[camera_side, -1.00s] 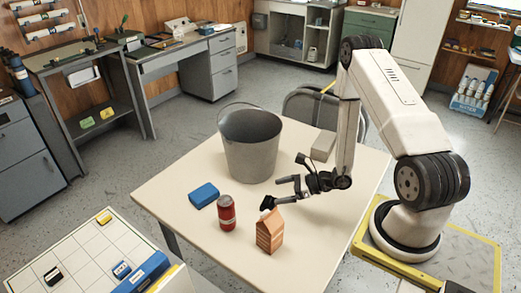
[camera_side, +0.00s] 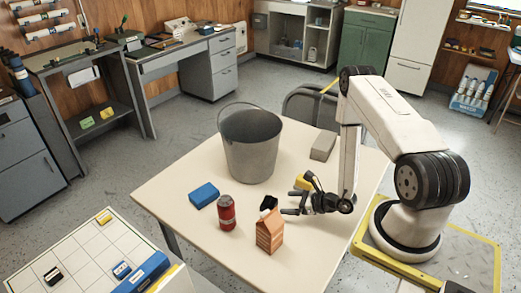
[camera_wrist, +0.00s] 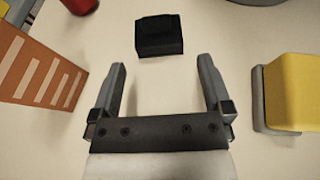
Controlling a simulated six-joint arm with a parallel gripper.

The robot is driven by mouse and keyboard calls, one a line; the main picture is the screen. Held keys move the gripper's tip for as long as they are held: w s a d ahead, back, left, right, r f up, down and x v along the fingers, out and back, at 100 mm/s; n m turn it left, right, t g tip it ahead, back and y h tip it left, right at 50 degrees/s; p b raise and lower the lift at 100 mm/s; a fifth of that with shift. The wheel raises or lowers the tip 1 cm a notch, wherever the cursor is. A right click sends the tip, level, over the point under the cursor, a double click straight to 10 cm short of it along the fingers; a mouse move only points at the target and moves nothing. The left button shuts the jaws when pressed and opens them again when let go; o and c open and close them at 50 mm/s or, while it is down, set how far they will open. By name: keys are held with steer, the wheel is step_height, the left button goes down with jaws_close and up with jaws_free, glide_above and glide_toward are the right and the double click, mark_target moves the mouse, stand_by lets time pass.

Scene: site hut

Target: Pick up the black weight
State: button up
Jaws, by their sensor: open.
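The black weight (camera_side: 268,203) stands on the table behind the orange carton in the side view, its lower part hidden. In the wrist view the black weight (camera_wrist: 160,36) lies ahead of my gripper (camera_wrist: 162,72), roughly centred between the fingertips but beyond them. The jaws are open, with only bare table between them. In the side view my gripper (camera_side: 289,202) is low over the table, just right of the weight and apart from it.
An orange carton (camera_side: 270,235) is close in front; a yellow object (camera_wrist: 292,90) is right of the jaws in the wrist view. A red can (camera_side: 226,213), blue block (camera_side: 204,195), metal bucket (camera_side: 250,155) and grey block (camera_side: 323,146) share the table (camera_side: 190,240).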

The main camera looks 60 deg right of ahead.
mark_target(272, 203)
steer(key=shift+w+a+f, duration=0.15)
steer(key=shift+w, duration=0.25)
steer(key=shift+x, duration=2.6)
jaws_close()
